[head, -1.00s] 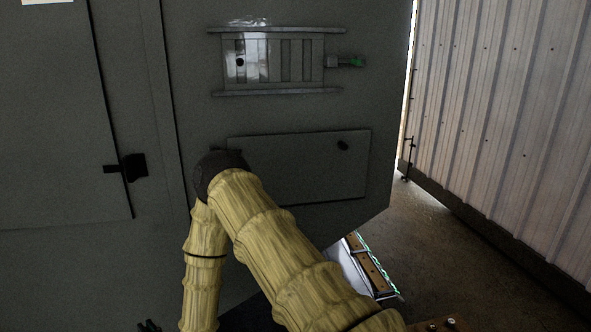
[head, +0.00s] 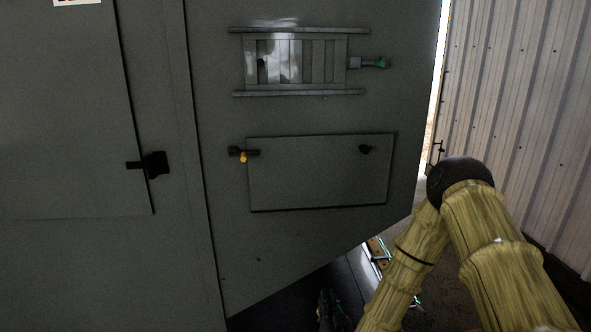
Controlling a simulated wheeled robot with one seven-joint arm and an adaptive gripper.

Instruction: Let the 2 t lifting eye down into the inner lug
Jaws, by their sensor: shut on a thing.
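What looks like my gripper (head: 328,308) shows only as a small dark shape at the bottom edge of the head view, left of my forearm. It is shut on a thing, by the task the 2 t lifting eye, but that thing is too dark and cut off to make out. The inner lug cannot be made out in this view either. My gripper is low in front of the grey enclosure, below its lower panel.
The grey enclosure (head: 225,215) carries a flat panel (head: 320,175), dark latches, an orange-tipped one (head: 243,156) and a slatted vent (head: 300,61) with a green-tipped fitting (head: 376,63). A black handle (head: 150,165) juts out left. A corrugated wall (head: 530,110) stands right, with floor between.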

